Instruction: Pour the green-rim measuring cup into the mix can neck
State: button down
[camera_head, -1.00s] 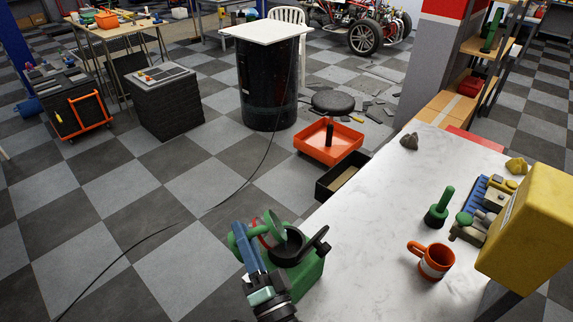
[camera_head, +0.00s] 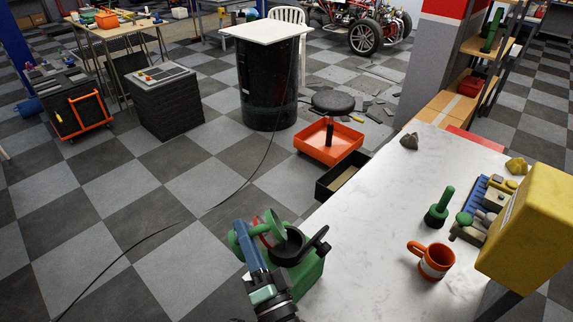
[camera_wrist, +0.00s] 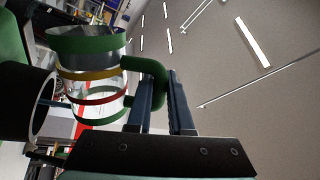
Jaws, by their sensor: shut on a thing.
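The green-rim measuring cup (camera_head: 266,237) is tipped on its side above the mix can (camera_head: 309,272). In the wrist view the cup (camera_wrist: 92,88) is clear, with green, yellow and red bands. My gripper (camera_head: 243,232) is shut on its green handle; the fingers (camera_wrist: 160,88) also show in the wrist view. The can is green, with a wide black neck (camera_head: 291,246), and stands at the table's near left edge. The cup is at the neck's left side; in the wrist view the neck (camera_wrist: 22,106) is close beside it. I cannot tell whether they touch, or what the cup holds.
An orange mug (camera_head: 436,262), a green-handled tool (camera_head: 440,208), a grey stone (camera_head: 409,141) and a yellow box (camera_head: 535,225) are on the white table (camera_head: 375,215). The tabletop between the can and the mug is clear. An orange tray (camera_head: 318,153) is beyond the table.

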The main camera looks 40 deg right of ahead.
jog(key=shift+s+d+r+m+h, duration=0.25)
jog(key=shift+d+r+m, duration=0.2)
jog(key=shift+m, duration=0.45)
dwell(1.5)
